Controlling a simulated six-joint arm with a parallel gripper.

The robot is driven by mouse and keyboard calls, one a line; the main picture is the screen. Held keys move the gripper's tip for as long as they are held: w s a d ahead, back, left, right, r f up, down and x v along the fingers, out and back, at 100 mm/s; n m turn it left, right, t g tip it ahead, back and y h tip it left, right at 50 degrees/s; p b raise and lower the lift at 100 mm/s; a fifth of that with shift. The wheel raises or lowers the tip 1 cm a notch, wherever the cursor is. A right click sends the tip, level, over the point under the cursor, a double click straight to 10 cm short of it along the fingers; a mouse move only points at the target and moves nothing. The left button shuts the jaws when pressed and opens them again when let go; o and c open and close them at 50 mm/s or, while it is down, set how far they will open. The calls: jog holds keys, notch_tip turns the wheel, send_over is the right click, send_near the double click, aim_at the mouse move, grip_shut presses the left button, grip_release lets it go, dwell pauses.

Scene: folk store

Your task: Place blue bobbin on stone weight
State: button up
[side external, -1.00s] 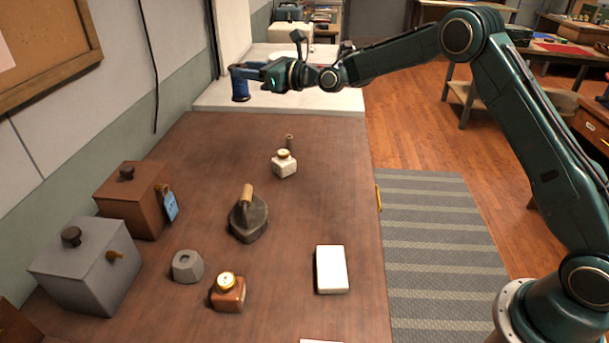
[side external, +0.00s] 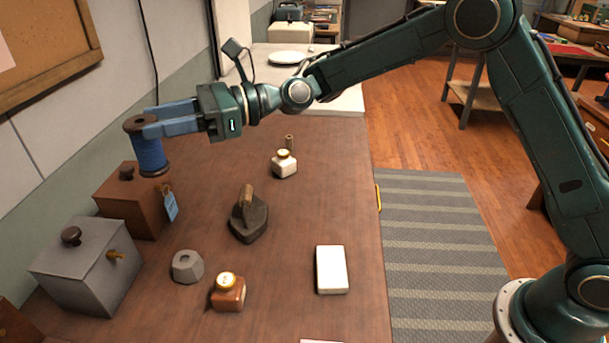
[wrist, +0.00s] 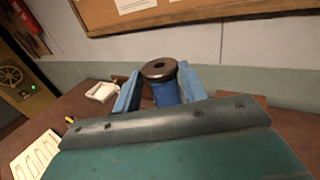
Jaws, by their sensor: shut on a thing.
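The blue bobbin (side external: 150,150) has dark brown ends and is held upright in the air. My gripper (side external: 158,122) is shut on it, with its blue fingers on either side. The bobbin also shows between the fingers in the wrist view (wrist: 165,88). In the side view it overlaps the brown box, clearly above the table. The stone weight (side external: 187,266) is a small grey faceted block with a dimple in its top. It stands on the table, below and to the right of the bobbin in the side view, with nothing on it. I cannot make it out in the wrist view.
A brown lidded box (side external: 130,205) with a blue tag and a grey lidded box (side external: 88,265) stand along the wall.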

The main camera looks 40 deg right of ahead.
notch_tip(320, 180, down, 16)
jog(key=s, duration=0.1)
jog(key=shift+a+g, duration=0.3)
jog(key=shift+a, duration=0.1)
dwell(0.4)
jog(key=shift+f, duration=1.9)
jog(key=shift+f, duration=0.1)
jog(key=o, duration=1)
jog(key=shift+c, duration=0.2)
jog(key=v, duration=0.7)
jog(key=shift+d, duration=0.25)
